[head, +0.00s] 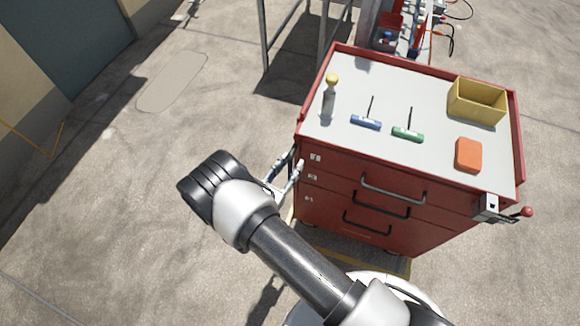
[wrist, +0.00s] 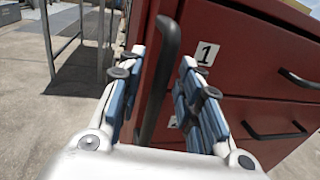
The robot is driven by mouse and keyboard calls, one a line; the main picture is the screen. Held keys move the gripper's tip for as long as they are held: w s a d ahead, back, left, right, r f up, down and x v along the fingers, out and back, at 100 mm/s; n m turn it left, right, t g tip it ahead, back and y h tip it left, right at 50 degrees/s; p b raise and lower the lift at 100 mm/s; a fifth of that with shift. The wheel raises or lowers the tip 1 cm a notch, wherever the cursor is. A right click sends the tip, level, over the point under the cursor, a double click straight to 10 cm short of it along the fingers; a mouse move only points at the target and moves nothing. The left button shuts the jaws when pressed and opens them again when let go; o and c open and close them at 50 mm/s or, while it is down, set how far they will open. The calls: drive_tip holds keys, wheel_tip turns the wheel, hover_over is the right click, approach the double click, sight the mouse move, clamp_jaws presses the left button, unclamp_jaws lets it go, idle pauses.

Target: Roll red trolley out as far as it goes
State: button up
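The red trolley (head: 345,220) stands at the right in the head view, with a grey top and several drawers with dark handles. Its red side also shows in the wrist view (wrist: 235,50). My gripper (head: 286,172) is at the trolley's left front corner. In the wrist view my gripper (wrist: 165,62) is open, with a blue-padded finger on each side of an upright black handle (wrist: 167,60) at the trolley's edge. Gaps show between the pads and the handle; contact is not clear. A latch with a red knob (head: 526,212) sits at the trolley's right front corner.
On the trolley top are a yellow bin (head: 478,101), an orange block (head: 468,155), blue (head: 366,122) and green (head: 408,134) T-handle tools and a yellow-capped bottle (head: 329,98). A metal frame (head: 264,35) stands behind. Concrete floor at left (head: 110,200) is clear.

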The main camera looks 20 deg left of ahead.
drive_tip(key=shift+w, duration=0.1)
drive_tip(key=shift+c, duration=0.4)
clamp_jaws()
idle(0.6)
